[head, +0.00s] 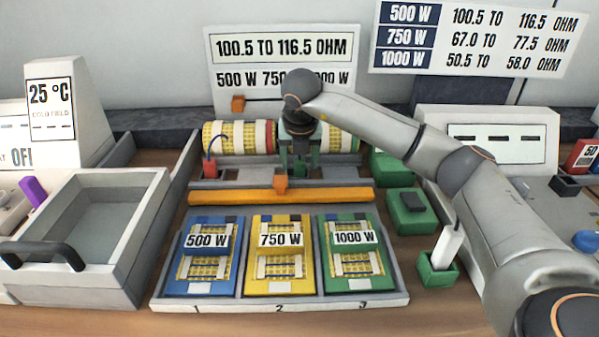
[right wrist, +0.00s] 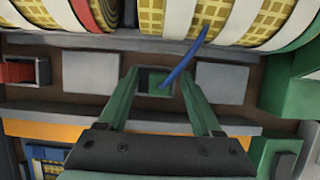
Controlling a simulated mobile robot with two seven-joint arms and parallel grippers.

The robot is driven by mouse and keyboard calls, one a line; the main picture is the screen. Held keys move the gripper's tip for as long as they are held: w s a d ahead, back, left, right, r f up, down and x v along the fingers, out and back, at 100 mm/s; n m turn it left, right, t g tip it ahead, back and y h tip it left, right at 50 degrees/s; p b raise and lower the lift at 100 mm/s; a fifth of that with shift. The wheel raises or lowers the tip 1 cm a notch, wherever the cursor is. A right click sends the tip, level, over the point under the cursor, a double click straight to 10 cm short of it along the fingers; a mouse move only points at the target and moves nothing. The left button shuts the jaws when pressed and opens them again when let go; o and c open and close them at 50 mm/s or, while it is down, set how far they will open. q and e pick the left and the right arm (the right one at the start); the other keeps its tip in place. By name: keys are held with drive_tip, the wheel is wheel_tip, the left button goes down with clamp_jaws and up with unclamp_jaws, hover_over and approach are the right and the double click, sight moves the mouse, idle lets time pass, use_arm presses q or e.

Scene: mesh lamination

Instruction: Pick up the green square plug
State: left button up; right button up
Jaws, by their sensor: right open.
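My right gripper (head: 298,168) reaches down over the middle of the bench, just behind the orange bar. Its two green fingers (right wrist: 160,78) are apart in the right wrist view. Between and just beyond the fingertips is a small green square piece (right wrist: 153,82) in a dark recess, apparently the green square plug; a blue cord runs up from beside it. No grip on it shows. In the head view the arm and fingers hide this piece. A red plug (head: 209,168) stands to the left; it also shows in the right wrist view (right wrist: 16,72). My left gripper is not in view.
Yellow mesh rolls (head: 236,137) lie close behind the fingers. An orange bar (head: 240,196) lies in front. A tray (head: 280,306) holds blue, yellow and green wattage panels. A grey bin (head: 150,232) stands left; green blocks (head: 408,224) stand right.

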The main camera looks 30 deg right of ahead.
clamp_jaws()
idle(0.4)
